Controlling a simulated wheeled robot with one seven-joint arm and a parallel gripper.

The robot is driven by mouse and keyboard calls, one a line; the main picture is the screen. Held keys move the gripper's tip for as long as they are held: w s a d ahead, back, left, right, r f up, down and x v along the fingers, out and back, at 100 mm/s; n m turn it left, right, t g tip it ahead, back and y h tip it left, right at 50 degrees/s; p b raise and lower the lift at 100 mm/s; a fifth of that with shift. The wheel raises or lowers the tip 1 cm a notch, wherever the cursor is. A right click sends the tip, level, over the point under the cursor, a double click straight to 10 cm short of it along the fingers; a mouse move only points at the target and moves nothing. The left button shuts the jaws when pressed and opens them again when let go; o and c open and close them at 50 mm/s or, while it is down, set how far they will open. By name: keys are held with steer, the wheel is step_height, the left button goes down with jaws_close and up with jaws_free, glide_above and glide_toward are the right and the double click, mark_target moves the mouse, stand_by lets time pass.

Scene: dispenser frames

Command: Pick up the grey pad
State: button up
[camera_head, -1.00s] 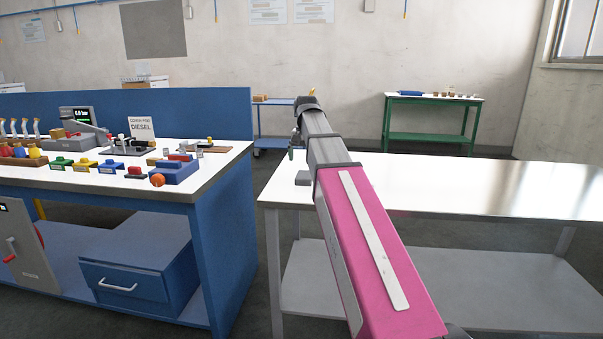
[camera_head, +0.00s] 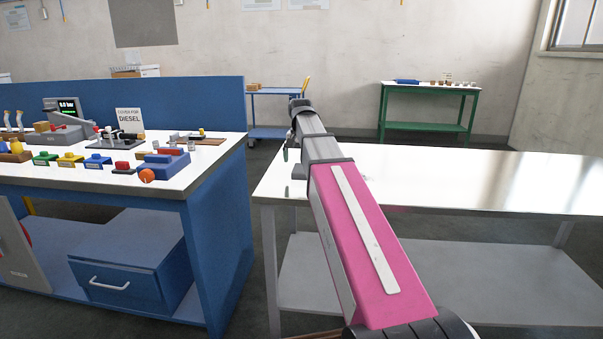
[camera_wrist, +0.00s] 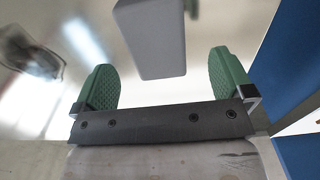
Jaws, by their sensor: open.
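The grey pad (camera_head: 298,172) is a small grey block on the white-topped bench (camera_head: 450,190), near its left end. In the wrist view the pad (camera_wrist: 150,38) appears large, with its near end at about the height of the fingertips and between them. My gripper (camera_wrist: 163,66) is open, with a green ribbed finger on either side and visible room between each finger and the pad. I cannot tell how far above the bench the fingers are. In the head view my gripper (camera_head: 286,153) is mostly hidden by my pink and grey arm; one green finger shows.
A blue workbench (camera_head: 215,200) with switches and coloured blocks stands at left, across a narrow gap. A blue trolley (camera_head: 275,93) and a green table (camera_head: 430,127) stand behind. The white bench is clear to the right of my arm.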

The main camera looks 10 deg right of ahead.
mark_target(302, 169)
steer(key=shift+d+f, duration=0.2)
steer(key=shift+f, duration=2.15)
steer(key=c, duration=1)
steer(key=shift+r, duration=0.1)
steer(key=shift+r, duration=0.45)
steer(key=r, duration=0.1)
steer(key=s+r, duration=0.1)
steer(key=r, duration=0.1)
steer(key=shift+a+r, duration=0.2)
steer(key=shift+r, duration=0.05)
steer(key=s+a+r, duration=0.4)
steer(key=s+r, duration=0.2)
steer(key=s, duration=0.3)
steer(key=shift+s+a+r, duration=0.2)
steer(key=shift+s+r, duration=0.05)
steer(key=shift+s, duration=0.15)
